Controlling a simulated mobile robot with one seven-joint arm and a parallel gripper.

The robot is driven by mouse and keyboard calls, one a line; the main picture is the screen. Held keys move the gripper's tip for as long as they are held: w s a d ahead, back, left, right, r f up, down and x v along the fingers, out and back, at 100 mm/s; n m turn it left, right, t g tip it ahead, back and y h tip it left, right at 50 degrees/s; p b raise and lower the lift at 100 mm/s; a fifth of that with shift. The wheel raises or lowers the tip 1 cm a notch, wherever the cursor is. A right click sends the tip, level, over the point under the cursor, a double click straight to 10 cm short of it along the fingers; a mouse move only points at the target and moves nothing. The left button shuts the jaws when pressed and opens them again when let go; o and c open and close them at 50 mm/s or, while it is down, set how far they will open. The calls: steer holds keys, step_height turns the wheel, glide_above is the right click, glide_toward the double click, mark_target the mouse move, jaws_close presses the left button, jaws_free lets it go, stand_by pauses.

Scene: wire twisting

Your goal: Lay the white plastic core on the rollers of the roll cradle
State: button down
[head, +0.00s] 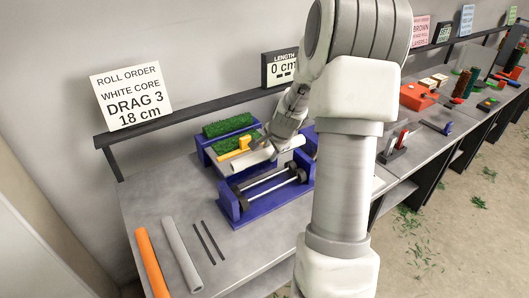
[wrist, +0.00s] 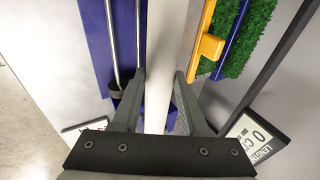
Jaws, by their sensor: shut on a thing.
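The white plastic core (head: 239,163) is a pale tube held roughly level behind and above the rollers in the head view. It runs lengthwise between my fingers in the wrist view (wrist: 166,40). My gripper (wrist: 160,76) is shut on the core; in the head view its fingers (head: 272,143) are partly hidden. The blue roll cradle (head: 232,207) stands on the bench with two metal rollers (head: 262,186) between its end walls. In the wrist view the rollers (wrist: 115,45) lie left of the core and run nearly parallel to it. I cannot tell the exact height gap.
A yellow part (head: 235,152) and green turf strips (head: 227,124) sit just behind the core. An orange tube (head: 152,262), a grey tube (head: 182,255) and two dark rods (head: 208,242) lie at the front left. A length display (head: 283,69) reads 0 cm.

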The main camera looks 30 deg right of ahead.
steer(key=shift+a+f+b, duration=0.1)
steer(key=shift+f+b, duration=0.05)
steer(key=shift+b, duration=0.2)
step_height(320, 180, down, 6)
steer(key=b, duration=0.5)
steer(key=shift+r, duration=0.2)
steer(key=shift+f+b, duration=2.35)
steer(key=shift+b, duration=0.3)
stand_by(1.3)
steer(key=shift+c, duration=1.8)
jaws_free()
steer(key=shift+r, duration=0.1)
steer(key=p+v, duration=0.2)
steer(key=v, duration=1.5)
steer(key=shift+r+p, duration=0.2)
steer(key=shift+p, duration=0.2)
